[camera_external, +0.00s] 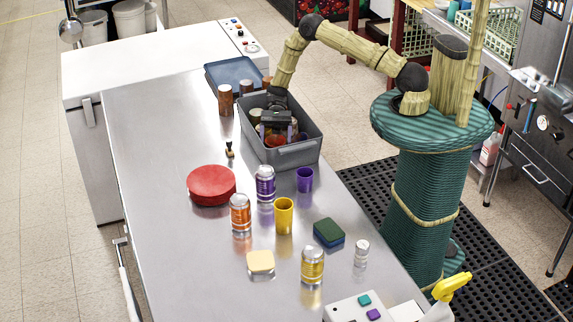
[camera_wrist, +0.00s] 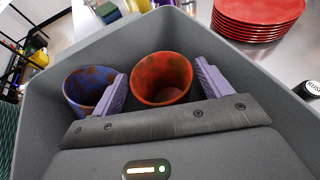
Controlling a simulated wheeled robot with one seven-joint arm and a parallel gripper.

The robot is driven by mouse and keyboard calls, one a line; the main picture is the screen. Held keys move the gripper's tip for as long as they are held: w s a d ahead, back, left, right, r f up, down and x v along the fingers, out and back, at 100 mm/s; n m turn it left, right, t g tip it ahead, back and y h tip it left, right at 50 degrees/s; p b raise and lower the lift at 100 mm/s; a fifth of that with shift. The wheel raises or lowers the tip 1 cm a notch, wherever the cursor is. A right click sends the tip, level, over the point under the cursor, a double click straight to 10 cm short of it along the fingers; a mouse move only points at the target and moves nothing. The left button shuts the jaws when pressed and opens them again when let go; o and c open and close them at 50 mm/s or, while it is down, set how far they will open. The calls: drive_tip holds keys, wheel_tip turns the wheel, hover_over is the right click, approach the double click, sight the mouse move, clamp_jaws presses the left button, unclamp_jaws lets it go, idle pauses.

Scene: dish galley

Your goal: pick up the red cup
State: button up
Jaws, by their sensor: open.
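The red cup (camera_wrist: 161,80), mottled with dark greenish patches, stands in the grey bin (camera_external: 291,155) on the steel counter. In the wrist view its open mouth faces the camera. My gripper (camera_wrist: 162,70) is open inside the bin, one purple finger on each side of the cup. I cannot tell whether either finger touches it. In the external view my gripper (camera_external: 279,130) hides much of the bin's inside, and a bit of orange-red shows below it. A blue cup (camera_wrist: 90,88) with rust patches stands just left of the left finger.
The bin's walls surround my gripper closely. On the counter are red plates (camera_external: 211,182), a purple can (camera_external: 265,183), a purple cup (camera_external: 305,179), a yellow cup (camera_external: 284,214) and a blue tray (camera_external: 232,70).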

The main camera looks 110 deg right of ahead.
drive_tip(key=shift+c, duration=0.5)
drive_tip(key=c, duration=0.9)
drive_tip(key=shift+r, duration=0.15)
wheel_tip(320, 180, up, 10)
drive_tip(key=b, duration=0.3)
